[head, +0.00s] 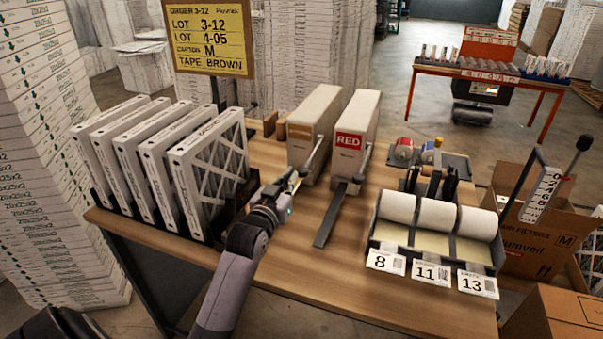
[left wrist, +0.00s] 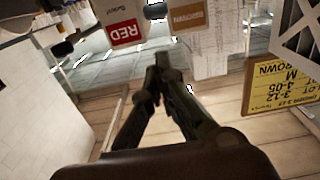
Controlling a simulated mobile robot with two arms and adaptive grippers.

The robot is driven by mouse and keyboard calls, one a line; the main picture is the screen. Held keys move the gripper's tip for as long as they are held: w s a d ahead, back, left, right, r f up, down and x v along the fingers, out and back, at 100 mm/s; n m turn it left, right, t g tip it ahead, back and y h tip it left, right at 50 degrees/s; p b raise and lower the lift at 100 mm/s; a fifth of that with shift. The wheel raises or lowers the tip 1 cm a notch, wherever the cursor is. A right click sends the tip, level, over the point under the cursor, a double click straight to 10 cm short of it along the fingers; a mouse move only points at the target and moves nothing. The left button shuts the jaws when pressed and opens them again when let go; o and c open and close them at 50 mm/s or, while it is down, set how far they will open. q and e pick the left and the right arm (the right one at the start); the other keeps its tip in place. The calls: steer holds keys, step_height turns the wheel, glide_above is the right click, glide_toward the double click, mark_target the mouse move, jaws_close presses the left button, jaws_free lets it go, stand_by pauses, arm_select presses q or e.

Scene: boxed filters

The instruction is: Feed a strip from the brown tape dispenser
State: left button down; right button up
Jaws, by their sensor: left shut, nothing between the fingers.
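The brown tape dispenser (head: 312,112) is a tall pale box with a brown label, on the wooden table left of a similar box labelled RED (head: 362,118). Its brown label (left wrist: 188,17) also shows at the top of the left wrist view, beside the RED label (left wrist: 124,30). A lever with a dark knob (head: 320,139) stands at the brown dispenser's side. My left gripper (head: 297,176) is shut and empty, just in front of the brown dispenser near the lever's lower end; contact cannot be told. Its closed fingers (left wrist: 158,68) show in the left wrist view. My right gripper is out of view.
A yellow order sign (head: 210,40) reads "TAPE BROWN". Framed filters (head: 210,170) stand in a rack at left. A dark strip (head: 328,218) extends before the RED dispenser. White rolls (head: 437,215) sit in a holder at right, with an open carton (head: 545,235) beyond. The table's front middle is clear.

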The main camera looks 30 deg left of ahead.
mark_target(303, 173)
arm_select(q)
steer(key=shift+w+a+f+p, duration=0.4)
steer(key=shift+w+f, duration=0.3)
steer(key=shift+w, duration=0.65)
steer(key=shift+w+a+f+p, duration=0.25)
steer(key=shift+w+f+p, duration=0.35)
steer(key=shift+w, duration=0.75)
steer(key=shift+w+a+f+p, duration=0.35)
steer(key=shift+w+f, duration=0.4)
steer(key=shift+w, duration=0.6)
steer(key=shift+f, duration=0.1)
steer(key=f+b, duration=0.2)
steer(key=w+f+b, duration=0.1)
steer(key=f+b, duration=0.1)
steer(key=f, duration=0.1)
steer(key=f+b, duration=0.2)
steer(key=shift+w+a+f, duration=0.15)
steer(key=shift+f, duration=0.1)
